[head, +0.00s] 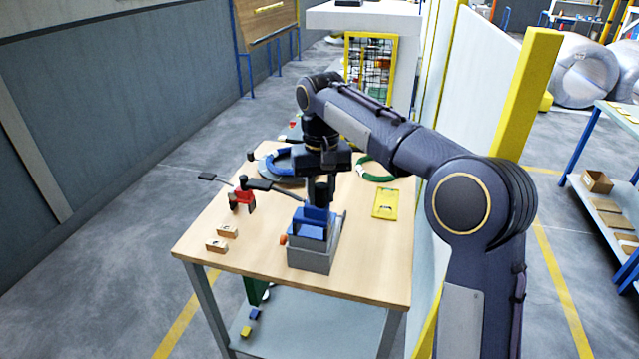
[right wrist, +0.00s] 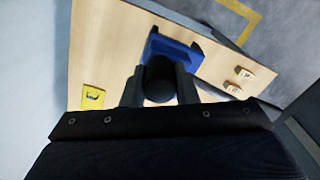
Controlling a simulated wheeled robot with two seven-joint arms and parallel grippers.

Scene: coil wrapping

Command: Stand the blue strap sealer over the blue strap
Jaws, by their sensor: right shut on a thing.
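The blue strap sealer (head: 312,222) shows at the top of the grey box (head: 310,259) near the table's front; I cannot tell whether it rests in the box. Its long lever with a black grip (head: 258,184) points left. My right gripper (head: 322,188) is shut on the sealer's upper part from above. In the right wrist view its fingers (right wrist: 160,92) flank a round black part, with the blue body (right wrist: 172,47) beyond. The blue strap (head: 278,163) curves around a coil behind, partly hidden by my right arm. My left gripper is not in view.
A red tool (head: 241,199) with a black lever stands left of the sealer. Two small wooden blocks (head: 217,245) lie front left. A green ring (head: 376,170) and a yellow card (head: 385,204) lie on the right. A white wall runs along the table's (head: 375,270) right side.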

